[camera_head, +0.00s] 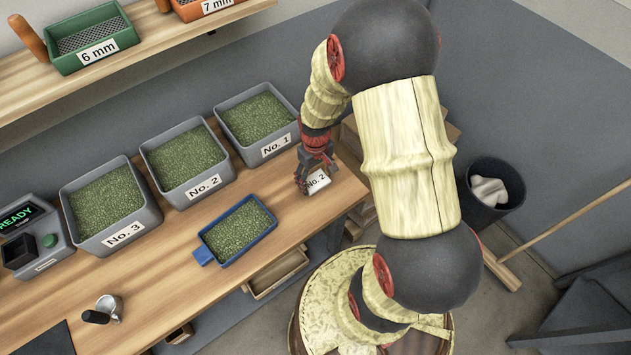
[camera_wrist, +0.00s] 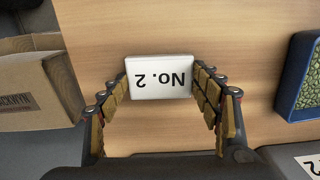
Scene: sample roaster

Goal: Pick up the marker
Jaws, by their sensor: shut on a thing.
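The marker (camera_head: 319,182) is a small white block with "No. 2" on its face. It is at the right end of the wooden bench in the head view. In the wrist view the marker (camera_wrist: 160,78) appears upside down between the two padded fingers. My gripper (camera_head: 313,174) is shut on it, with the fingers (camera_wrist: 160,84) at its left and right sides. The wood lies behind it. I cannot tell whether the marker touches the bench or is a little above it.
Grey bins of green beans labelled No. 1 (camera_head: 257,117), No. 2 (camera_head: 184,161) and No. 3 (camera_head: 110,205) line the bench (camera_head: 185,275). A blue tray (camera_head: 237,230) of beans lies left of my gripper. A cardboard box (camera_wrist: 38,85) stands beyond the bench edge.

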